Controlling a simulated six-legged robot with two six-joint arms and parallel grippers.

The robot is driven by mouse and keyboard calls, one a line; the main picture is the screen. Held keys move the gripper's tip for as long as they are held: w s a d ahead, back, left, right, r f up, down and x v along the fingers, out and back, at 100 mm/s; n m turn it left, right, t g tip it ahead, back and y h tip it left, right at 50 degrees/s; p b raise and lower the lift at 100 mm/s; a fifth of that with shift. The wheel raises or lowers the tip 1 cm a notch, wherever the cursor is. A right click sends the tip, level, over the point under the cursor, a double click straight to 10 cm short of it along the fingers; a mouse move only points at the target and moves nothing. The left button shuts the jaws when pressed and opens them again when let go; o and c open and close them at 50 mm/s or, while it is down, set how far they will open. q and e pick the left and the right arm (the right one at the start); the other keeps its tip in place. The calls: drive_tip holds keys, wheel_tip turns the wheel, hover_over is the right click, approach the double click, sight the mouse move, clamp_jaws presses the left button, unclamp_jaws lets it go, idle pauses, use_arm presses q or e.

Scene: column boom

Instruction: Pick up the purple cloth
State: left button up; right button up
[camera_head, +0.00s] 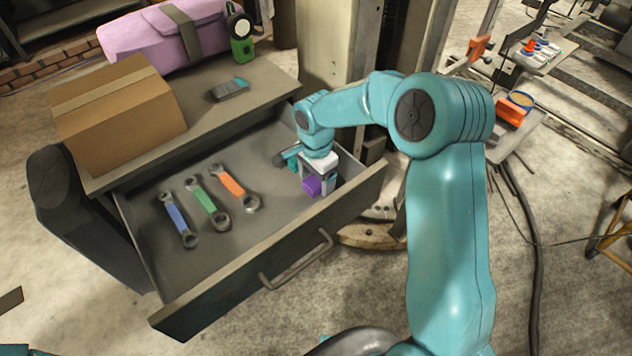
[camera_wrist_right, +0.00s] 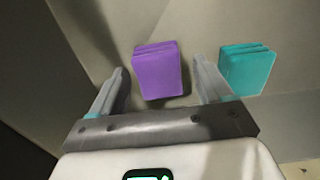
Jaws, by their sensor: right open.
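The purple cloth (camera_head: 312,185) is a small folded block lying in the open drawer (camera_head: 290,240), near its right end. In the right wrist view the purple cloth (camera_wrist_right: 158,72) shows between and beyond my two fingers, with a gap on each side. My right gripper (camera_head: 320,188) is open, reaches down into the drawer and stands at the cloth. It also shows in the right wrist view (camera_wrist_right: 160,88), its fingers spread and empty. My left gripper is not in view.
A teal folded cloth (camera_wrist_right: 246,70) lies right beside the purple one in the wrist view. Blue (camera_head: 178,220), green (camera_head: 205,205) and orange (camera_head: 232,187) wrenches lie in the drawer. A cardboard box (camera_head: 118,115) and a pink bag (camera_head: 150,40) stand on top. Drawer walls stand close around my gripper.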

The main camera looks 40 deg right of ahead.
sight(316, 179)
drive_tip(key=c, duration=1)
drive_tip(key=shift+c, duration=0.2)
wheel_tip(316, 179, up, 20)
drive_tip(key=shift+r+p, duration=0.1)
drive_tip(key=shift+p, duration=0.4)
